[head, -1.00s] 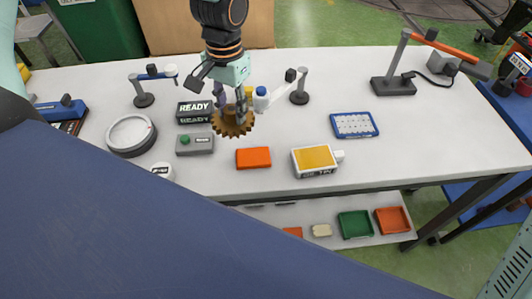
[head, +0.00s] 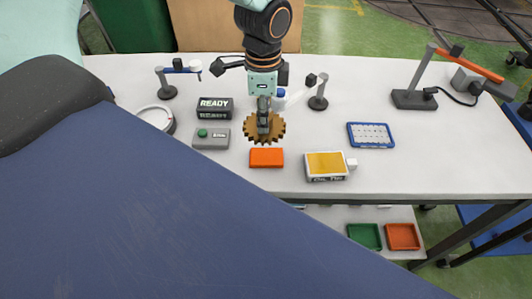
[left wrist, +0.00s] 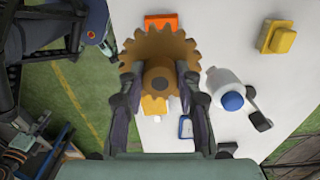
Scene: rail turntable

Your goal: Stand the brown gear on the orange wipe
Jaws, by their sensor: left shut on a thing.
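The brown gear (head: 250,129) is in my left gripper (head: 263,112), whose fingers are shut on its hub. In the left wrist view the gear (left wrist: 160,48) sits between the two fingers of the gripper (left wrist: 160,86), its toothed face in full sight. The orange wipe (head: 266,160) is a flat block on the white table, just in front of the gear in the head view. In the left wrist view the wipe (left wrist: 161,20) shows past the gear's rim, partly covered by it. The gear appears off the wipe; its height is hard to tell. My right gripper is not in view.
A grey box with a green button (head: 211,140) and a READY sign (head: 215,107) stand left of the gear. A yellow-topped white box (head: 326,168) is right of the wipe. A blue-capped bottle (left wrist: 226,84) and small post stands (head: 318,103) are close to the gripper.

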